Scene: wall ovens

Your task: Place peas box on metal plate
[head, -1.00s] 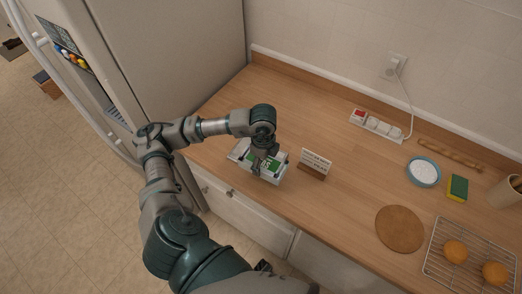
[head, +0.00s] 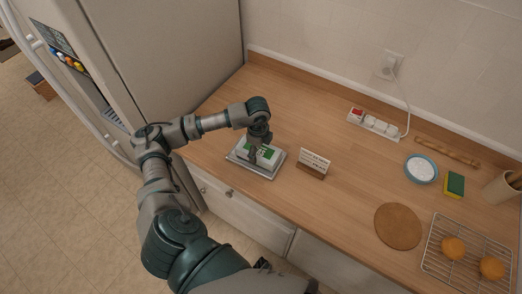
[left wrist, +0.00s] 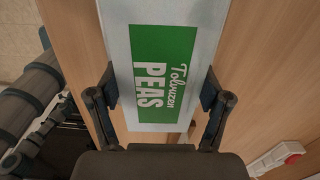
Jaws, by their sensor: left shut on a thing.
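The peas box (head: 267,154), white with a green label, is over the metal plate (head: 270,173) near the counter's front edge. The plate's rim shows around the box; I cannot tell whether the box touches it. My left gripper (head: 257,148) is above the box and shut on it. In the left wrist view, my left gripper (left wrist: 160,95) has a finger on each side of the peas box (left wrist: 150,115), whose label reads PEAS. My right gripper is not in view.
A small sign on a wooden stand (head: 313,164) is just right of the plate. A power strip (head: 374,124), blue bowl (head: 421,168), sponge (head: 455,185), round board (head: 397,226) and wire rack (head: 470,250) are farther right. The fridge (head: 165,60) stands at left.

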